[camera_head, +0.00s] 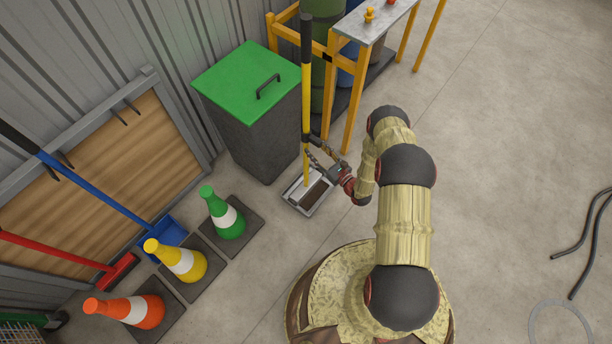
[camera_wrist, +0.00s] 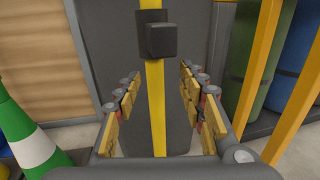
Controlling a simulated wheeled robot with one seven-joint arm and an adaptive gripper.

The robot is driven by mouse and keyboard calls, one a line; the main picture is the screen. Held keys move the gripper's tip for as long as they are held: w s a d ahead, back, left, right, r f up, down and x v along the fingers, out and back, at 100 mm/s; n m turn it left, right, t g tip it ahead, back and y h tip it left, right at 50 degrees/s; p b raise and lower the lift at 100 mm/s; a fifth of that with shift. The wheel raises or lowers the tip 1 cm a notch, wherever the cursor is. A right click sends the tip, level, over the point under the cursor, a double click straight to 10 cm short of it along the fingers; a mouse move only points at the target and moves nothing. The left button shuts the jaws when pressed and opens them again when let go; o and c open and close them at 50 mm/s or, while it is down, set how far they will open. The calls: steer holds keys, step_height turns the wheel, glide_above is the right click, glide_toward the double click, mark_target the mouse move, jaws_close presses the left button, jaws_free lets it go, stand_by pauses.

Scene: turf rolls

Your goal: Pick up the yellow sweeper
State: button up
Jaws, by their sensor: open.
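The yellow sweeper (camera_head: 306,100) stands upright in front of the grey bin, with a black upper grip and a yellow pole. Its flat grey head (camera_head: 307,193) rests on the floor. My gripper (camera_head: 312,148) is at the lower part of the pole, in front of the bin. In the wrist view the yellow pole (camera_wrist: 157,110) runs vertically between the two open fingers of my gripper (camera_wrist: 160,75), with a gap on each side. A dark block (camera_wrist: 155,38) shows on the pole higher up. How deep the pole lies between the fingers is hard to tell.
A grey bin with a green lid (camera_head: 248,75) stands close behind. A yellow-framed rack (camera_head: 350,95) with cylinders is just to the right. Green (camera_head: 226,215), yellow (camera_head: 178,262) and orange (camera_head: 125,310) cones stand at left. Open floor lies to the right.

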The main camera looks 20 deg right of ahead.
mark_target(308, 144)
steer(key=b+x, duration=0.1)
steer(key=x, duration=0.1)
steer(key=a+b+x, duration=0.1)
steer(key=x, duration=0.1)
steer(key=shift+r, duration=0.2)
steer(key=shift+w+a+r, duration=0.1)
steer(key=shift+w+a, duration=0.1)
steer(key=shift+w, duration=0.3)
steer(key=c, duration=0.3)
jaws_close()
steer(key=shift+r, duration=0.15)
stand_by(0.4)
